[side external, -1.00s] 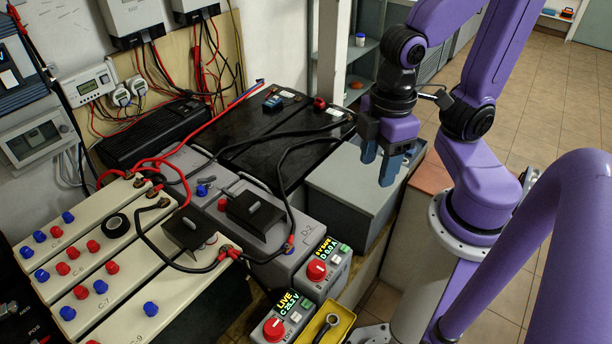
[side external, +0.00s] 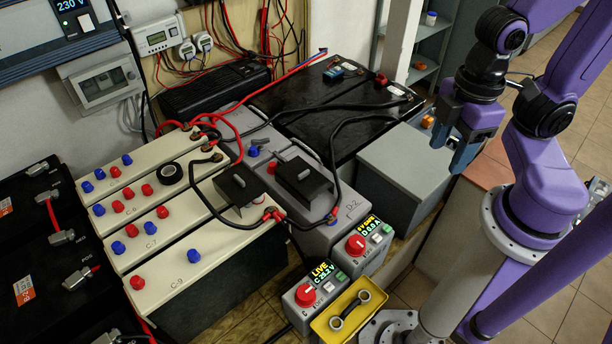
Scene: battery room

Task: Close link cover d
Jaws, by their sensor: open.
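Two black covers with raised black parts sit among the battery posts. The one on the grey D battery (side external: 343,212), which I take as link cover d (side external: 304,180), is in the side external view. The other cover (side external: 240,187) lies to its left, on the cream C batteries (side external: 150,262). I cannot tell clearly how far either cover is open. My gripper (side external: 452,146) is open and empty, with blue fingers pointing down. In the picture it is up and to the right of cover d, well apart from it, near the grey box's right edge.
Black cables (side external: 334,165) loop around cover d. A grey box (side external: 407,170) stands to the right of the D battery. Two control boxes with red knobs (side external: 355,244) and a yellow tray (side external: 340,322) holding a link bar (side external: 347,310) stand in front.

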